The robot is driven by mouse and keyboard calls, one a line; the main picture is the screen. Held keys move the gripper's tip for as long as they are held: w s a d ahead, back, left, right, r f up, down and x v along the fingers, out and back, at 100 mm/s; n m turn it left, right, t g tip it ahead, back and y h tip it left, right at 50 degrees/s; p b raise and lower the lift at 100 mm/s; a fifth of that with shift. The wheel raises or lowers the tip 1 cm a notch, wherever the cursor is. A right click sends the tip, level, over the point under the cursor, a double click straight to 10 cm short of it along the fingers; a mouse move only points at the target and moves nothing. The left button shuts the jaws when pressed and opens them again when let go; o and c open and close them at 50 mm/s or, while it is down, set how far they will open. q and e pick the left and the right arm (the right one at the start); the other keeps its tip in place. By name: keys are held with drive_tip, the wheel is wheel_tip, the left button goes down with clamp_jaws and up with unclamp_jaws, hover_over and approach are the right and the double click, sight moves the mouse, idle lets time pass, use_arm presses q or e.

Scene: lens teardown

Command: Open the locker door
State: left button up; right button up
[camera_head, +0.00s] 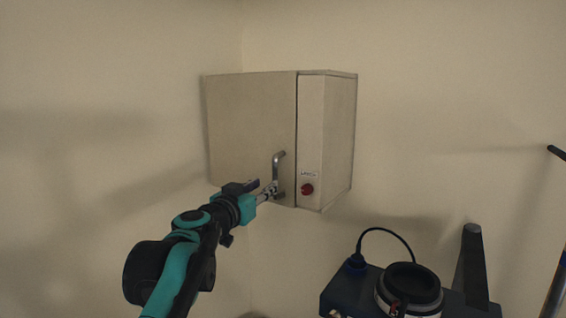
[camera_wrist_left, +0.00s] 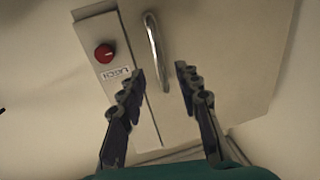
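The beige locker (camera_head: 330,130) hangs in the corner of the walls. Its door (camera_head: 245,125) looks closed, with a thin dark seam along its right edge. A curved metal handle (camera_head: 276,168) stands on the door near that edge; it also shows in the left wrist view (camera_wrist_left: 154,50). A red knob (camera_head: 307,189) with a small label sits on the panel right of the seam. My left gripper (camera_head: 270,191) is at the handle's lower part in the head view. In the left wrist view its fingers (camera_wrist_left: 158,75) are spread, with the handle's end between their tips; contact is unclear. My right gripper is not seen.
A dark device with a round black ring-shaped part (camera_head: 410,285) and a cable stands below right of the locker. A dark post (camera_head: 471,262) rises beside it. The wall left of the locker is bare.

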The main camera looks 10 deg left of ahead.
sight(274, 178)
use_arm(q)
drive_tip(key=w, duration=0.2)
drive_tip(key=w+d+p, duration=0.1)
drive_tip(key=w, duration=0.4)
drive_tip(key=shift+w+d, duration=0.15)
drive_tip(key=shift+w, duration=0.2)
drive_tip(key=shift+s, duration=0.1)
clamp_jaws()
